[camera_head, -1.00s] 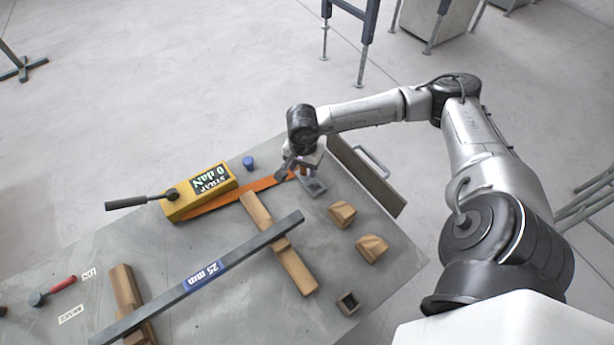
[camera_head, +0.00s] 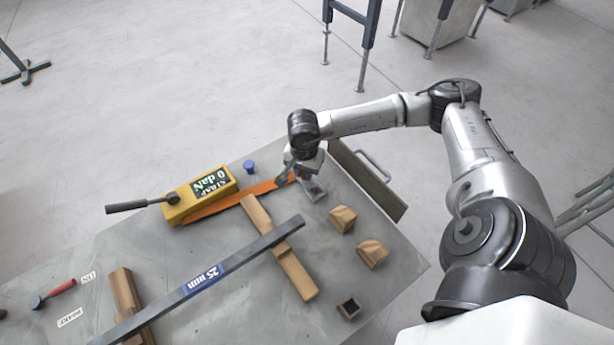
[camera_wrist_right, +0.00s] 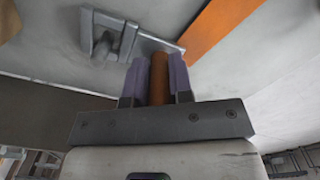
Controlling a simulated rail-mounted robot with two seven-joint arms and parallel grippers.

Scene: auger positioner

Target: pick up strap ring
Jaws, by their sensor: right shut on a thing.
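My right gripper (camera_head: 303,177) is low over the table at the free end of the orange strap (camera_head: 232,199). In the right wrist view the purple-padded fingers (camera_wrist_right: 159,82) are shut on an orange-brown rounded piece (camera_wrist_right: 158,78), which I take to be the strap ring. Its full shape is hidden by the fingers. The orange strap (camera_wrist_right: 220,22) also shows in the wrist view, beyond the fingers. In the head view the strap runs to the yellow tension box (camera_head: 200,194) with its dark handle. My left gripper is not in view.
A grey metal fitting (camera_head: 314,191) lies close by the gripper; a grey bracket (camera_wrist_right: 108,38) shows in the wrist view. Wooden blocks (camera_head: 342,219), a blue cap (camera_head: 249,166) and a long grey bar (camera_head: 245,254) on wooden beams (camera_head: 290,263) occupy the table (camera_head: 215,310).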

